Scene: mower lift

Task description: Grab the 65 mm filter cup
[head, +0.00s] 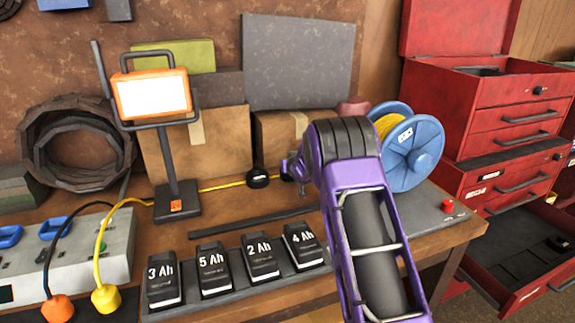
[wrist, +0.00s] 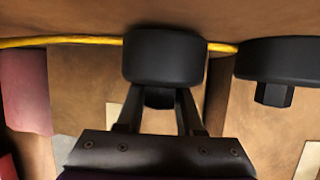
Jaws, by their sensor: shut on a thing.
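A black round filter cup (wrist: 165,58) sits between the two fingers of my gripper (wrist: 160,98) in the wrist view. The fingers are shut on its narrower stub. A second black cup (wrist: 285,60), with a hex stub, is apart from it at the right and partly cut off by the frame edge. In the head view this second cup (head: 258,179) stands on the bench, left of my gripper (head: 290,169). The held cup (head: 286,173) shows only as a small dark piece there, mostly hidden. No size marking is readable on either cup.
A yellow tape or cord (head: 222,186) runs behind the cups. Cardboard boxes (head: 205,142) stand at the back. A work lamp (head: 153,95) is at left, a blue cable reel (head: 414,152) at right. Several labelled batteries (head: 262,256) line the front, behind them a dark bar (head: 248,222).

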